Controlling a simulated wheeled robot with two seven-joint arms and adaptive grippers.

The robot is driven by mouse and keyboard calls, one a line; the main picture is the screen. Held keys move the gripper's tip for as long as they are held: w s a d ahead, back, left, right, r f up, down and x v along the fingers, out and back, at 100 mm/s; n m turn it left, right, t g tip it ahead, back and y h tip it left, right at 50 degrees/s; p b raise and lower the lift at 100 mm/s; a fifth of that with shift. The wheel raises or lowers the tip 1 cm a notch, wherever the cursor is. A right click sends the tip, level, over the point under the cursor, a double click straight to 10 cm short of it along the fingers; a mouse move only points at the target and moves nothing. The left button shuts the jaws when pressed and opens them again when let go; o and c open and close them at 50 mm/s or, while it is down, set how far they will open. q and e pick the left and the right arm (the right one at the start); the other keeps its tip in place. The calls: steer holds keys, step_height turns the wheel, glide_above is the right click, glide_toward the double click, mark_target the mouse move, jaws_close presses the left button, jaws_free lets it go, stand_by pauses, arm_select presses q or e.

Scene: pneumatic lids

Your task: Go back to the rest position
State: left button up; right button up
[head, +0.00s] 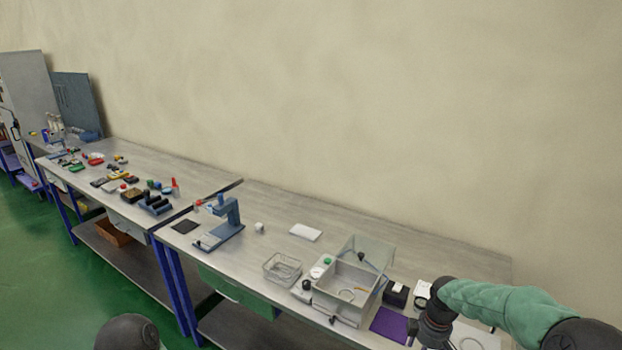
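My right arm comes in from the right edge in a green sleeve and bends down at a dark wrist. My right gripper (428,340) is at the bottom edge, over the front right of the workbench (290,222) near a purple mat (389,325). It is small and partly cut off, so its fingers cannot be made out. A dark rounded part of my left arm shows at the bottom left; my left gripper is out of view. A clear-walled box (345,290) with a raised transparent lid (369,251) stands left of my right gripper.
A wire basket (282,268), a small gauge unit with a green knob (326,262), a blue press (224,222) and a white block (305,232) stand on the bench. A black box (396,294) is beside the mat. A second bench (150,165) with many small parts extends left.

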steer(key=s+a+f+m+y+b, duration=0.1)
steer(key=s+a+f+m, duration=0.2)
steer(key=s+a+f, duration=0.4)
steer(key=s+a+f+m+y+b, duration=0.1)
steer(key=s+a+f+m, duration=0.2)
steer(key=f, duration=0.5)
steer(key=s+a+f+m+y+b, duration=0.1)
steer(key=s+a+f+m, duration=0.1)
steer(key=s+a+f, duration=0.45)
steer(key=s+a+f+m, duration=0.3)
steer(key=s+f+m, duration=0.1)
steer(key=s, duration=0.3)
steer(key=shift+f, duration=0.7)
steer(key=shift+s, duration=0.1)
